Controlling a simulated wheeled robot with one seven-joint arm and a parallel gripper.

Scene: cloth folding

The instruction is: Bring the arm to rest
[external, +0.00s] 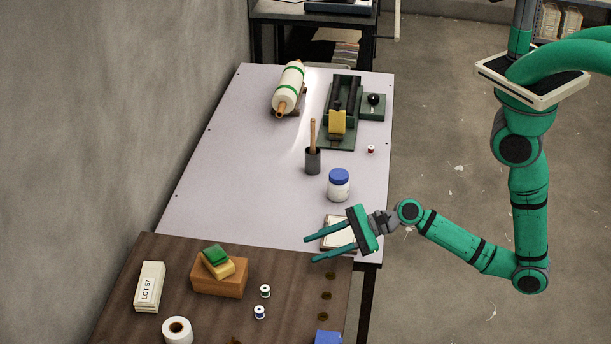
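My gripper (309,249) is at the end of my green arm, which reaches in from the right. Its two long green fingers point left and stand wide apart, with nothing visible between them. It is over the near right part of the pale table (225,160), by the edge of the brown wooden table. A small white pad or book (338,232) lies on the pale table, partly hidden behind the gripper. I cannot tell the exact height of the fingers above the surfaces. No cloth is being held.
A jar with a blue lid (339,186), a dark cup (313,161), a green device (342,110) and a fabric roll (289,88) stand on the pale table. The brown table (205,319) holds a wooden box (219,283), spools, a white box (149,287) and a tape roll (177,331).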

